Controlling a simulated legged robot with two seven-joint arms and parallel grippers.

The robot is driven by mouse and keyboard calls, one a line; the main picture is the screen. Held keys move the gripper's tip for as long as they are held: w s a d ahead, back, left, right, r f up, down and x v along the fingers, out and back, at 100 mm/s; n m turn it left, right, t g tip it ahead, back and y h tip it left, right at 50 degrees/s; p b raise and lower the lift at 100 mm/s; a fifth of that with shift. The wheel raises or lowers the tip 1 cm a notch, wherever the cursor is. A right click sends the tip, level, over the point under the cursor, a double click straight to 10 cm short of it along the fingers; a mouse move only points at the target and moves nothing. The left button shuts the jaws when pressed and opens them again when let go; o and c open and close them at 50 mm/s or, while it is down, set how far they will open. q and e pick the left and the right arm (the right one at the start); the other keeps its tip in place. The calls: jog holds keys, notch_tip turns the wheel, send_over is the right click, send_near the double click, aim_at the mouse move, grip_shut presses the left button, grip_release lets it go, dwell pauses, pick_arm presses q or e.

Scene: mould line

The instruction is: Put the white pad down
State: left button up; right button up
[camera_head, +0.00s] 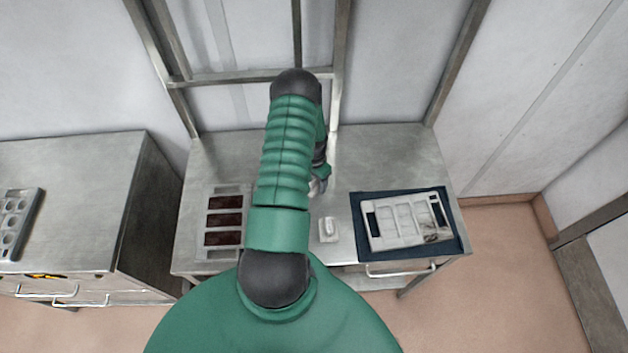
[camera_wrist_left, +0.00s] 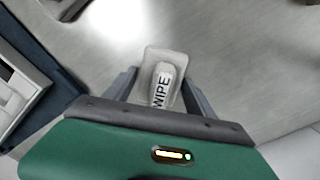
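The white pad (camera_wrist_left: 165,65), a pale block with a raised grip marked WIPE, sits between the fingers of my left gripper (camera_wrist_left: 161,78) in the wrist view. The fingers are against its two sides. In the head view my left gripper (camera_head: 321,184) is over the middle of the table, partly behind my green arm, with only a pale bit of the pad showing. I cannot tell whether the pad touches the table. My right gripper is not in view.
A second small white block (camera_head: 328,230) stands on the steel table (camera_head: 400,150). A dark blue mat (camera_head: 455,245) with a white mould tray (camera_head: 375,240) lies at right. A mould with brown fillings (camera_head: 226,191) lies at left. Bare steel shows behind the mat.

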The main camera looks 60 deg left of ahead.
pick_arm(q)
jog(key=shift+o, duration=0.9)
jog(key=shift+w+d+r, duration=0.1)
jog(key=shift+d, duration=0.05)
